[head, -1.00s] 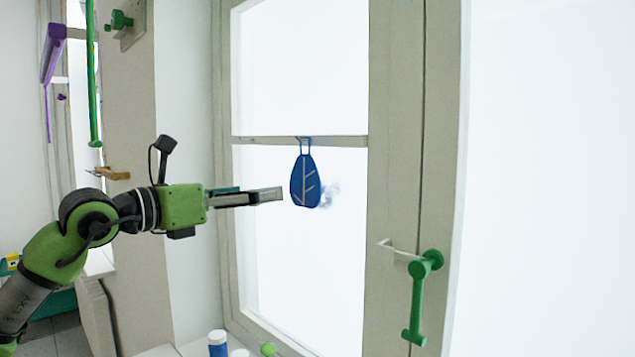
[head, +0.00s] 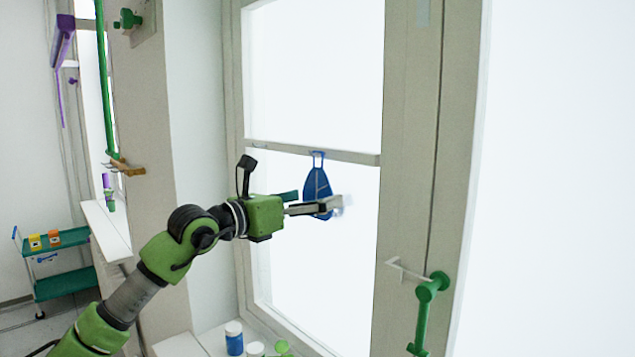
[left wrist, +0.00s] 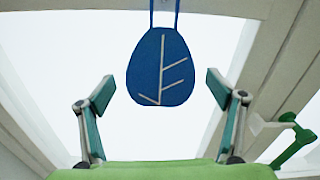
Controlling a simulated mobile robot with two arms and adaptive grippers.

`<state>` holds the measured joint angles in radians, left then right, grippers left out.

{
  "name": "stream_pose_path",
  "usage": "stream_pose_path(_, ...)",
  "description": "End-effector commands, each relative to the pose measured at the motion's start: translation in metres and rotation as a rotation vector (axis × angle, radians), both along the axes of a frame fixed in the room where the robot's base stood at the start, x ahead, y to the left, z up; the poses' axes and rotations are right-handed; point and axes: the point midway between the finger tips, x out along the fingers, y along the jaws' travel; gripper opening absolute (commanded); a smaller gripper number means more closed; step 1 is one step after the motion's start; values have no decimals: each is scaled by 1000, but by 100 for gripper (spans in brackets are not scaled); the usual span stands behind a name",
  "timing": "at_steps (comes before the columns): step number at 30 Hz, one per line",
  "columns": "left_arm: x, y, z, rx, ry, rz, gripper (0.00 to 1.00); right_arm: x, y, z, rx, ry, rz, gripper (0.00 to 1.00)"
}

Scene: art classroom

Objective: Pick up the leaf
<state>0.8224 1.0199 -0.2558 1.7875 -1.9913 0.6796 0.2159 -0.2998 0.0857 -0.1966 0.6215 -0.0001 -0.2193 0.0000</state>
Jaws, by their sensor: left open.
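The leaf (head: 317,184) is a flat blue shape with pale vein lines. It hangs by a blue loop from the crossbar of the window. In the left wrist view the leaf (left wrist: 160,66) hangs ahead, between and beyond the open fingers, with no visible contact. My left gripper (head: 318,203) is open, and in the head view its fingers overlap the lower part of the leaf and hide some of it. In the left wrist view the left gripper (left wrist: 160,92) has one finger on each side. My right gripper is not in view.
The window crossbar (head: 350,157) runs just above the leaf. A green window handle (head: 427,310) stands out at the right. Jars, including a blue one (head: 234,340), stand on the sill below. A green cart (head: 60,285) is far left.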

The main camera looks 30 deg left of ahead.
Motion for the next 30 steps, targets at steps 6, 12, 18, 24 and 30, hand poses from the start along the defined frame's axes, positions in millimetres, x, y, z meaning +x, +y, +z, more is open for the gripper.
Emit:
stream_pose_path(6,15,-5,1,-1,0,0,85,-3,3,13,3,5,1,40)
stream_pose_path(12,16,-5,-1,0,0,1,85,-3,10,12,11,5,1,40)
stream_pose_path(18,16,-5,0,0,0,1,44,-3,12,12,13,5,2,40)
stream_pose_path(24,15,-5,0,0,-1,1,43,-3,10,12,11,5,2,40)
stream_pose_path(30,16,-5,1,0,-1,1,43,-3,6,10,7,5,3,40)
